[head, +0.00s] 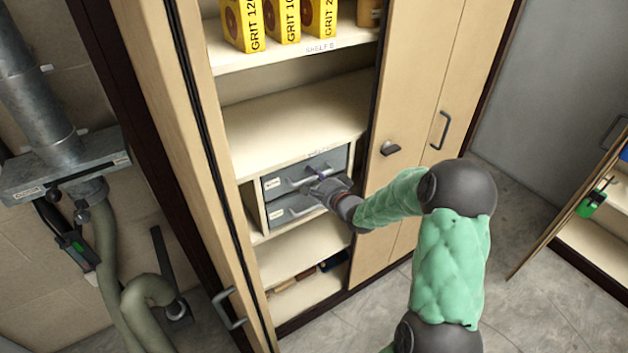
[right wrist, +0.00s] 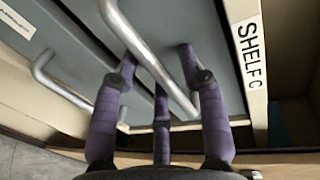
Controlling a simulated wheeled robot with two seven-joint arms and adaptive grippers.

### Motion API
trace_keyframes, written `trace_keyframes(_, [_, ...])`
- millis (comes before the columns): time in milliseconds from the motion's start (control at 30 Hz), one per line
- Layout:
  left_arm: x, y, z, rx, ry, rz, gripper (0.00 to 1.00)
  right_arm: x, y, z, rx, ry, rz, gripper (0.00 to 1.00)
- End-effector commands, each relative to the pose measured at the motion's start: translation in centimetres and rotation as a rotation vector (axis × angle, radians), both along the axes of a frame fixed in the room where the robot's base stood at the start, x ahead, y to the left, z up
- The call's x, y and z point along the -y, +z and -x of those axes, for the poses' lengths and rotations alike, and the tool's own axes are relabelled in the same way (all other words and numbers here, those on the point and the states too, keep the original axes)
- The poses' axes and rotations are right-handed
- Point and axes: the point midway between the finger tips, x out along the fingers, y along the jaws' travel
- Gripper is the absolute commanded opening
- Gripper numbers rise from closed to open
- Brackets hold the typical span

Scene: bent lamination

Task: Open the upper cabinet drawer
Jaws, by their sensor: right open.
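The upper drawer (head: 332,163) is a grey front with a metal bar handle, set in a small drawer unit on a cabinet shelf. It looks closed. The lower grey drawer (head: 279,217) is under it, with its own handle. My right gripper (head: 322,184) is at the upper drawer's handle. In the right wrist view its purple fingers (right wrist: 160,70) are open, with the upper handle (right wrist: 146,55) running between them; contact cannot be told. The lower handle (right wrist: 62,88) is left of the fingers there. My left gripper is out of view.
The shelf above carries several yellow grit boxes (head: 282,20). A tall cabinet door (head: 163,130) stands left of the opening, and closed doors (head: 418,90) are to the right. The SHELF C edge (right wrist: 251,65) lies close beside the fingers.

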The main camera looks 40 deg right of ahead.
Motion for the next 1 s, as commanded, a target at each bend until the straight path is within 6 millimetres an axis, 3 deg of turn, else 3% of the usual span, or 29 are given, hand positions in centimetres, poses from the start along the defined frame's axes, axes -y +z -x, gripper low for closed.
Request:
trace_keyframes(167, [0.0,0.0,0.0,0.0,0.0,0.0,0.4,0.0,0.0,0.0,0.0,0.0,0.0,0.43])
trace_keyframes(333, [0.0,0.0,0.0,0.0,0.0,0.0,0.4,0.0,0.0,0.0,0.0,0.0,0.0,0.0])
trace_keyframes(733, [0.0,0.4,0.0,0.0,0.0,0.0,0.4,-0.1,0.1,1.0,0.0,0.001,0.0,0.0])
trace_keyframes(867, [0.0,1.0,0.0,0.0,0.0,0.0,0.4,-0.3,0.2,2.9,-0.002,-0.001,-0.001,0.0])
trace_keyframes(1000, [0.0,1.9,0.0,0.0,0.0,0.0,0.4,-0.6,0.2,6.0,-0.004,-0.003,-0.001,0.0])
